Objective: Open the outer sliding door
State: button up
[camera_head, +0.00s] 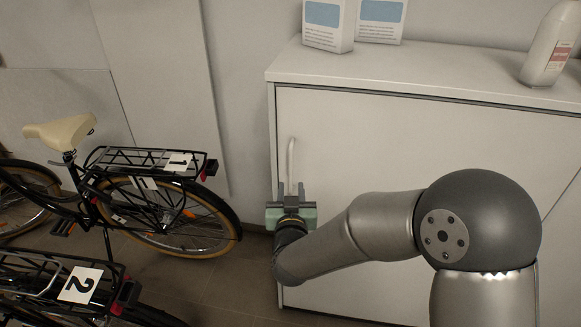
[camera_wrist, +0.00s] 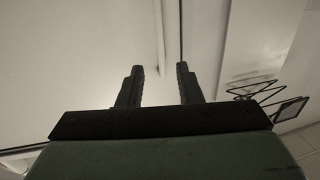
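The white sliding door (camera_head: 370,180) forms the front of a white cabinet, and it looks shut. A pale vertical bar handle (camera_head: 291,158) sits near the door's left edge. My gripper (camera_head: 290,190) is in front of the door at the handle's lower end. In the wrist view my gripper (camera_wrist: 160,72) is open, with its two dark fingers apart. A pale upright strip, seemingly the handle (camera_wrist: 159,38), lines up with the gap between the fingers. No contact with it is visible. My arm hides part of the lower door.
Two white boxes (camera_head: 328,25) and a white bottle (camera_head: 551,45) stand on the cabinet top (camera_head: 420,70). Bicycles with black rear racks (camera_head: 140,160) stand to the left, one close to the cabinet. Some bare floor (camera_head: 235,280) lies between.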

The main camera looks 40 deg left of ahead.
aim_at(291, 166)
jog(key=p+x, duration=0.1)
jog(key=x, duration=0.8)
jog(key=shift+w+a, duration=0.1)
jog(key=shift+w, duration=0.05)
grip_shut()
